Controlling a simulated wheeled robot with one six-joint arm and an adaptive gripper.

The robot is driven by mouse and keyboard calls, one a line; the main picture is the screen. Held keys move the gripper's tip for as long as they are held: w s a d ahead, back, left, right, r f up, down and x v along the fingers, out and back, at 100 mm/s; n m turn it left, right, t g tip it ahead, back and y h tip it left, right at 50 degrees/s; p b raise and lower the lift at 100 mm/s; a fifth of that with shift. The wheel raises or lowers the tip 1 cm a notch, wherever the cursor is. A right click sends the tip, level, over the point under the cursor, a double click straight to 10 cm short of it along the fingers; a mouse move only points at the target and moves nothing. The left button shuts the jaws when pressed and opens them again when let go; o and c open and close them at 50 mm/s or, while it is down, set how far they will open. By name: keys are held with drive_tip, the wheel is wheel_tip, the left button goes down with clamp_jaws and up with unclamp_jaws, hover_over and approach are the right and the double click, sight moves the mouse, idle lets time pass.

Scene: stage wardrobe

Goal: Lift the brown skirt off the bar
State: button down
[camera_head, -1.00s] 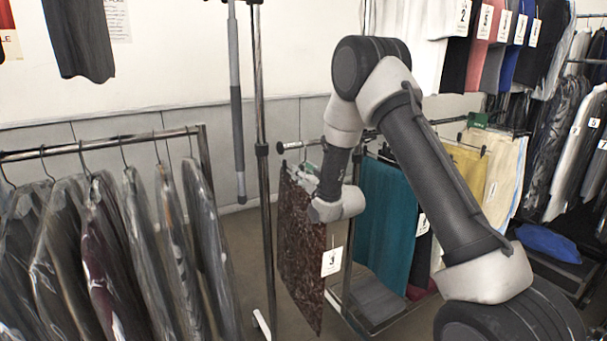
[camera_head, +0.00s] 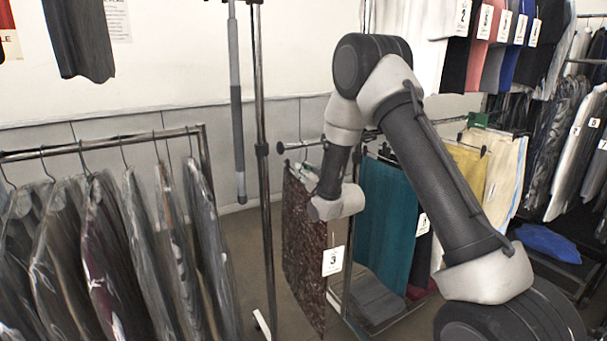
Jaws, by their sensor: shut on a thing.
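The brown mottled skirt (camera_head: 302,240) hangs left of centre, below the left end of the bar (camera_head: 308,143). A white tag marked 3 is on its lower right side. My gripper (camera_head: 308,180) is at the skirt's top edge, mostly hidden by my own wrist, and is shut on the skirt at its top. The fingertips and the hanger are too small and covered to make out clearly. I cannot tell whether the hanger still touches the bar.
A teal garment (camera_head: 385,225) hangs close on the right, then a yellow one (camera_head: 468,175). A metal upright (camera_head: 263,200) stands just left of the skirt. A rack of covered garments (camera_head: 110,250) fills the left front. Some floor shows between.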

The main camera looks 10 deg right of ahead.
drive_tip(key=shift+r, duration=1.5)
drive_tip(key=shift+v, duration=4.05)
drive_tip(key=shift+w+a, duration=0.1)
